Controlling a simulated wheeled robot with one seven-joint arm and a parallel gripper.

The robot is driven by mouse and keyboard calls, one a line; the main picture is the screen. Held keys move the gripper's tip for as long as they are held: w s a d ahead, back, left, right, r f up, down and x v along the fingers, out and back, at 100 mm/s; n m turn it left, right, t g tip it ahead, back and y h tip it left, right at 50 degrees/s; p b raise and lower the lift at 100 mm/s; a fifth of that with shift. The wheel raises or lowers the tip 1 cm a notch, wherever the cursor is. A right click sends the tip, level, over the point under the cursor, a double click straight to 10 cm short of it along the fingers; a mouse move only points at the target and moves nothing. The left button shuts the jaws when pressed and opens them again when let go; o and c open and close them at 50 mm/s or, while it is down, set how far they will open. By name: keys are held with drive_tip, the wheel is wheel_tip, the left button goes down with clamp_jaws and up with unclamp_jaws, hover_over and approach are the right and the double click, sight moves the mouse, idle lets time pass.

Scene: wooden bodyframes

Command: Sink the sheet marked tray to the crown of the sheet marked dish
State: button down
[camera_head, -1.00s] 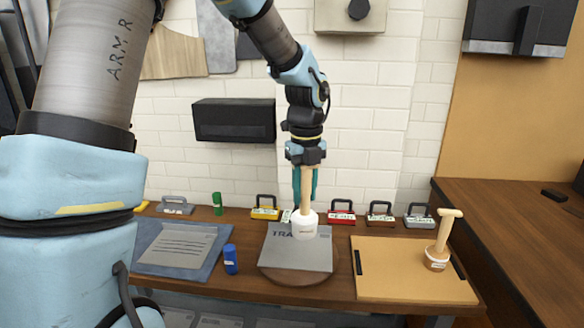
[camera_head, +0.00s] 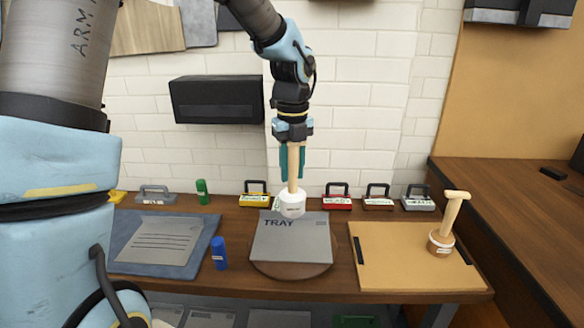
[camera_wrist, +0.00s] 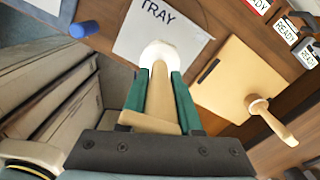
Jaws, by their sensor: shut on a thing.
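The grey sheet marked TRAY (camera_head: 300,243) lies on a round wooden disc (camera_head: 290,273) at the middle of the bench; its lettering also shows in the wrist view (camera_wrist: 140,40). My gripper (camera_head: 290,165) points down with its teal fingers shut on the wooden handle of a white-headed mallet (camera_head: 292,204). In the wrist view the white head (camera_wrist: 158,54) covers part of the sheet's edge. In the head view the mallet is over the sheet's back edge; I cannot tell the gap. No sheet marked dish can be made out.
A second mallet with a brown head (camera_head: 440,243) stands on a tan board (camera_head: 395,270) at right. A blue mat with a grey sheet (camera_head: 160,247) lies at left, a blue cylinder (camera_head: 218,253) beside it. Several labelled handled blocks (camera_head: 337,197) line the back.

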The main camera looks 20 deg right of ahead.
idle(0.3)
wheel_tip(320, 180, down, 9)
drive_tip(key=b, duration=0.4)
wheel_tip(320, 180, up, 9)
drive_tip(key=p, duration=0.8)
drive_tip(key=shift+p, duration=0.35)
drive_tip(key=shift+f, duration=0.15)
drive_tip(key=s+a+r+p, duration=0.2)
drive_tip(key=s+a+p, duration=0.1)
drive_tip(key=s+a, duration=0.3)
drive_tip(key=shift+s, duration=0.3)
